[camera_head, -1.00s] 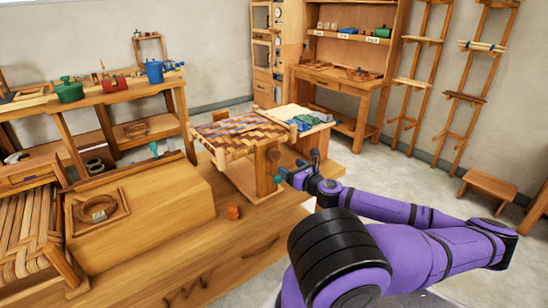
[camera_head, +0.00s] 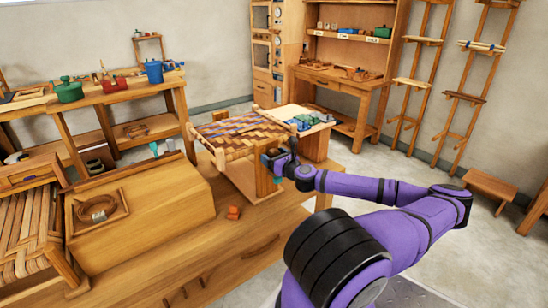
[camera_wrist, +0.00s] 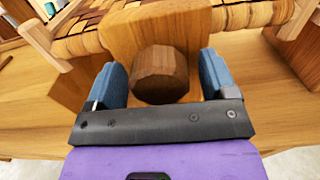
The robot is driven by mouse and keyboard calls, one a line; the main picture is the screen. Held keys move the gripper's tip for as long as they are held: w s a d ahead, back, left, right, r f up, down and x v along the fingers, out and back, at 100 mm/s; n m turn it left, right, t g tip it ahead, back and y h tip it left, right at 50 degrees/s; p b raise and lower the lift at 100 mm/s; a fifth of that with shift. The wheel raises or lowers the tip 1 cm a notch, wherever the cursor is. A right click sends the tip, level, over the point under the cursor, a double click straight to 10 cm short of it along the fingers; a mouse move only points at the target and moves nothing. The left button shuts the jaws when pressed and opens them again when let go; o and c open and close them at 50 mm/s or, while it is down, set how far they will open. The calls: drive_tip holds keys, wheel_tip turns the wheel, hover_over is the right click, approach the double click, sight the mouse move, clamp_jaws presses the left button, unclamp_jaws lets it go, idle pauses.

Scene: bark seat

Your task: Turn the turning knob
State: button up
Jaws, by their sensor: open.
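The turning knob (camera_wrist: 160,75) is a dark brown, faceted wooden knob on an upright wooden post (camera_wrist: 152,30) in the wrist view. My gripper (camera_wrist: 162,72) is open, with one blue finger to the left of the knob and one to the right. A gap shows between the knob and each finger, so the jaws are around it but apart from it at the sides. In the head view my gripper (camera_head: 273,162) is at the right end of the woven seat frame (camera_head: 240,133) and hides the knob.
A small orange block (camera_head: 233,213) lies on the wooden bench (camera_head: 235,250) in front of the frame. A wooden box (camera_head: 150,210) with a coil tray is at left.

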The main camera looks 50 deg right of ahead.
drive_tip(key=c, duration=0.9)
